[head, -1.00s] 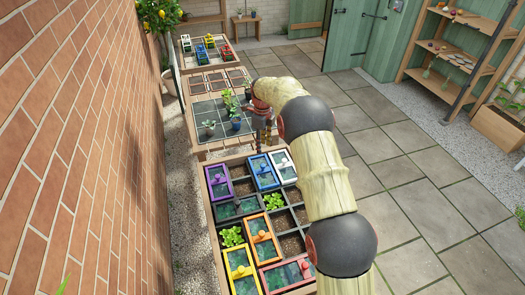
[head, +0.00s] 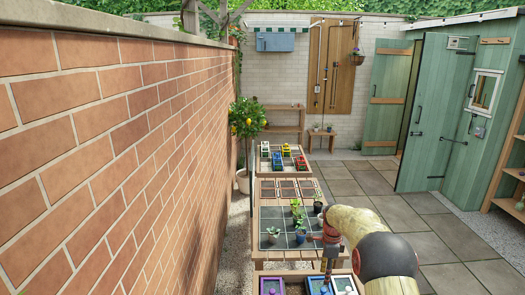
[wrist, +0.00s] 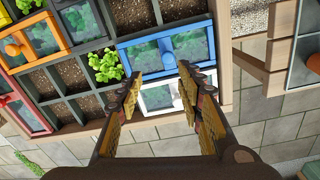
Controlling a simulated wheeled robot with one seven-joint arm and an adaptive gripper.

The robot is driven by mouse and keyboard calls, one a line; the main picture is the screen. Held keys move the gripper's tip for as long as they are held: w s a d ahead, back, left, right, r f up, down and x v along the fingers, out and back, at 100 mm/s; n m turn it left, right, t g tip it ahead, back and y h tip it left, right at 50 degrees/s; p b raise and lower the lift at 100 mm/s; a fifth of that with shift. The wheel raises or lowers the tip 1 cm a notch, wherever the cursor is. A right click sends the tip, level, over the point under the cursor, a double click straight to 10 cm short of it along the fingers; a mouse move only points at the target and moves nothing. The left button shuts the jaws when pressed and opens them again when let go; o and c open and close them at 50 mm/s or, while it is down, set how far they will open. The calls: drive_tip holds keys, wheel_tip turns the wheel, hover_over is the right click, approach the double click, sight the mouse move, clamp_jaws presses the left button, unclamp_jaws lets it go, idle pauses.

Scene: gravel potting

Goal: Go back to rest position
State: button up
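My gripper (head: 328,268) hangs above the back edge of the near planter box in the head view. In the wrist view its two fingers (wrist: 158,92) are spread apart with nothing between them. Below them are a blue-framed lid (wrist: 168,50) and a white-framed lid (wrist: 162,96) in the planter. In the head view only the back strip of this planter shows, with a purple-framed lid (head: 272,286) and the blue-framed lid. My arm hides part of the box.
A grey tiled table (head: 271,238) with several potted plants stands behind the planter, close to my gripper. A brick wall (head: 110,140) runs along the left. Paving (head: 440,225) on the right is clear. A green shed (head: 440,110) stands at the back right.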

drive_tip(key=s+a+r+n+t, duration=0.2)
drive_tip(key=s+r+n, duration=0.4)
drive_tip(key=s, duration=0.9)
drive_tip(key=s+a+r+n+t+b, duration=0.1)
drive_tip(key=s+r+n, duration=0.6)
drive_tip(key=s, duration=0.8)
drive_tip(key=s+a+r+n+t, duration=0.3)
drive_tip(key=s+r+n, duration=0.4)
drive_tip(key=s+r, duration=0.5)
drive_tip(key=s, duration=0.4)
drive_tip(key=shift+a, duration=0.35)
drive_tip(key=shift+w+r, duration=0.1)
drive_tip(key=shift+r, duration=0.05)
